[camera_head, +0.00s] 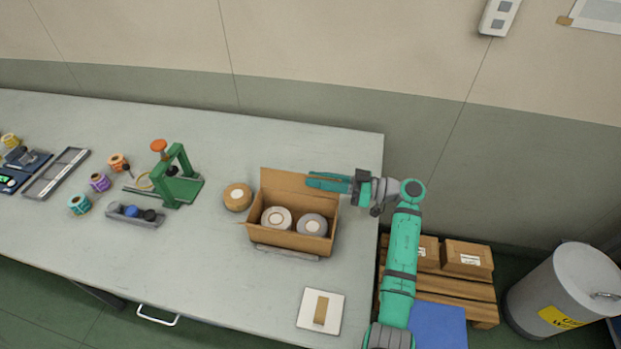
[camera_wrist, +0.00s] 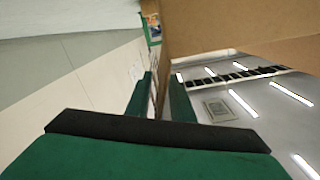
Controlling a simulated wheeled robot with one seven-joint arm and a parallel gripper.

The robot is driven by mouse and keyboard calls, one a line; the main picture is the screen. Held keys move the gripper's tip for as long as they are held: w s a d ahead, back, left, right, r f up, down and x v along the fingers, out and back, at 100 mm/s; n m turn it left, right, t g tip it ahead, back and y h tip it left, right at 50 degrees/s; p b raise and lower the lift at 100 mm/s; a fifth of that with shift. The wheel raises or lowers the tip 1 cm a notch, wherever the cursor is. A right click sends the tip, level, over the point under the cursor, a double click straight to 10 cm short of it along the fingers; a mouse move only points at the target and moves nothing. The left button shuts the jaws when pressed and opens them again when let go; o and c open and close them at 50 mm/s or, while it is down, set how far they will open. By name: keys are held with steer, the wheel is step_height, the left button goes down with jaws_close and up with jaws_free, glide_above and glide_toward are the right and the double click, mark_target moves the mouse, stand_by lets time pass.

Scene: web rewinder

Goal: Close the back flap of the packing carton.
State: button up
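The packing carton (camera_head: 267,238) stands on the table, and two white-centred rolls (camera_head: 277,217) (camera_head: 312,226) show inside it. Its back flap (camera_head: 284,181) stands up along the far side, leaning back a little. My gripper (camera_head: 312,180) is at the right end of this flap, reaching in from the right. In the wrist view, brown cardboard (camera_wrist: 215,28) fills the top right, close to the fingers. The fingers (camera_wrist: 160,80) show a narrow gap between them, with nothing clearly gripped. I cannot tell whether they touch the flap.
A tape-like roll (camera_head: 237,197) lies left of the carton. A green stand (camera_head: 178,180) is farther left. A white plate with a brown strip (camera_head: 320,311) lies near the front edge. Table around the carton's front left is clear. Boxes on a pallet (camera_head: 466,259) and a bin (camera_head: 566,290) stand right.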

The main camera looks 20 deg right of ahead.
mark_target(300, 183)
steer(key=shift+x, duration=1.1)
jaws_close()
